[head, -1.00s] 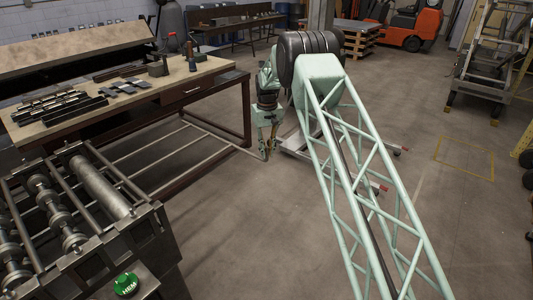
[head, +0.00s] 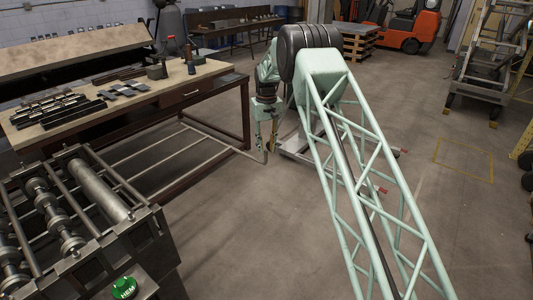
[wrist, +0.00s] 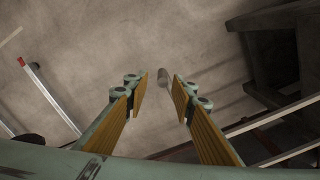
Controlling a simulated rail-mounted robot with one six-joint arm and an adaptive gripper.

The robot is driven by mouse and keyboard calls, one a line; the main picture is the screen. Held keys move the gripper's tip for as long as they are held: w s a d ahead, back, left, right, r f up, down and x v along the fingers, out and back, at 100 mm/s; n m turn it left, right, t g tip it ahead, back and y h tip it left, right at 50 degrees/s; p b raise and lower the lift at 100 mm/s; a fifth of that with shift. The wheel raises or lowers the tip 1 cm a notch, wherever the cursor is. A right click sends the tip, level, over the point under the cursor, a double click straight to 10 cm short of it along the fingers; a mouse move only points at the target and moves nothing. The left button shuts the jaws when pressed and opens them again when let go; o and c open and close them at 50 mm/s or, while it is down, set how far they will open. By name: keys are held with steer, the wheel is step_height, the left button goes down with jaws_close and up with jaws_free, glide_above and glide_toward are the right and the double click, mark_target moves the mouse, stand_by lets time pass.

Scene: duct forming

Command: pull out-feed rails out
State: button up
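The out-feed rails (head: 168,146) are thin, pale bars running low over the floor from the roll machine (head: 75,215), beside and under the workbench. In the head view, their far end has a crossbar with a short upright grip (head: 266,157), just under my gripper (head: 267,143). In the wrist view, my gripper (wrist: 158,82) is open, its two yellow-padded fingers well apart.
A wooden-topped workbench (head: 160,95) with metal parts stands left of my gripper. A low frame with red-tipped bars (head: 383,189) lies right of it and shows in the wrist view (wrist: 40,83). Floor on the right is open. A forklift (head: 405,25) stands far back.

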steer(key=shift+r, duration=3.9)
steer(key=shift+s+d+r, duration=0.1)
steer(key=shift+s+r, duration=0.05)
steer(key=shift+r, duration=0.25)
steer(key=s+d+r+m+t+b, duration=0.1)
steer(key=s+d+r, duration=0.2)
steer(key=s+r, duration=0.85)
steer(key=s+d+r+b, duration=0.2)
steer(key=s+d+r, duration=0.1)
steer(key=s+r, duration=0.85)
steer(key=s+d+r+t+b, duration=0.15)
steer(key=s+r, duration=0.25)
steer(key=s, duration=0.6)
steer(key=s+d+r, duration=0.2)
steer(key=s+r, duration=0.2)
steer(key=s, duration=0.6)
steer(key=s+d+f, duration=0.1)
steer(key=s+f, duration=0.2)
steer(key=s, duration=0.8)
steer(key=s+d+f+m+t+b, duration=0.1)
steer(key=s+f, duration=0.2)
steer(key=s, duration=0.8)
steer(key=s+d+f+b, duration=0.1)
steer(key=s+f, duration=0.2)
steer(key=s, duration=0.8)
steer(key=shift+s+m, duration=0.35)
steer(key=shift+m, duration=0.05)
